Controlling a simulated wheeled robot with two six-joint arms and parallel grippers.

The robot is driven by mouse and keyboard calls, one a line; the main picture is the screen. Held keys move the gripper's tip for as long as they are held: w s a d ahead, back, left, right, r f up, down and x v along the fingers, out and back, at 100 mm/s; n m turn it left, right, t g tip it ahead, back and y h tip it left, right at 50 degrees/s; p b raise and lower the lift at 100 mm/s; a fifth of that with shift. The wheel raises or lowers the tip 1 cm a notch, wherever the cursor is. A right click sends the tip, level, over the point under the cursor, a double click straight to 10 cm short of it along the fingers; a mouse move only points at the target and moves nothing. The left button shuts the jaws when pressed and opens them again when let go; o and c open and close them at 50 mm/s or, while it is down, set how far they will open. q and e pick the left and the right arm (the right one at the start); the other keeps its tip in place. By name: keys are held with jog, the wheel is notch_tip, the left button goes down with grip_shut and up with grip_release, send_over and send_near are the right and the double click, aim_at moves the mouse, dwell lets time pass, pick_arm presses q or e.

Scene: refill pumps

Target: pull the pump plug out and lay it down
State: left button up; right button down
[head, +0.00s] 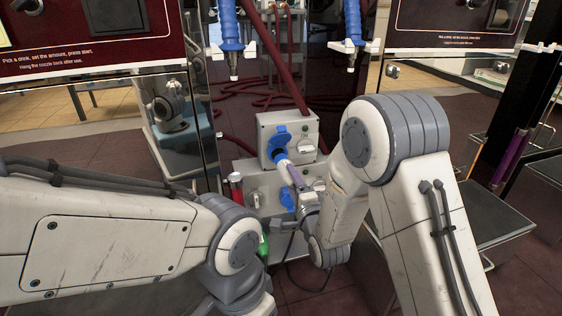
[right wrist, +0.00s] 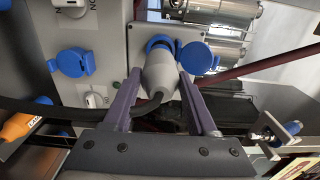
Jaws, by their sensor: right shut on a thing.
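The pump plug is a grey, tapered body (right wrist: 160,76) with a black cable trailing from its near end in the right wrist view. Its front end meets a blue socket (right wrist: 158,44) on a grey box, and the socket's blue lid (right wrist: 198,58) hangs open beside it. How deep the plug sits cannot be seen. In the head view the plug (head: 281,156) shows below the blue lid on the box (head: 307,124). My right gripper (right wrist: 160,82), with purple fingers on both sides of the plug, is shut on it. My left gripper is out of view.
A second blue socket cover (right wrist: 72,62) and rotary switches are on the panel beside the plug. An orange connector (right wrist: 20,122) lies at the left. Blue nozzles (head: 230,40) hang above with dark red hoses. A dark flat shelf (head: 482,222) at right looks bare.

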jog(key=shift+s+d+r, duration=0.1)
jog(key=shift+s, duration=0.3)
jog(key=s+d+r+m+h+p, duration=0.25)
jog(key=d+r+p, duration=0.25)
jog(key=d+p, duration=0.4)
jog(key=s+d+r+m+h+p, duration=0.1)
jog(key=d+r+h+p, duration=0.2)
jog(key=d+r+p, duration=0.45)
notch_tip(320, 180, up, 35)
jog(key=p, duration=3.9)
jog(key=shift+d+r+t, duration=0.15)
jog(key=shift+d+t, duration=0.2)
jog(key=shift+t, duration=0.05)
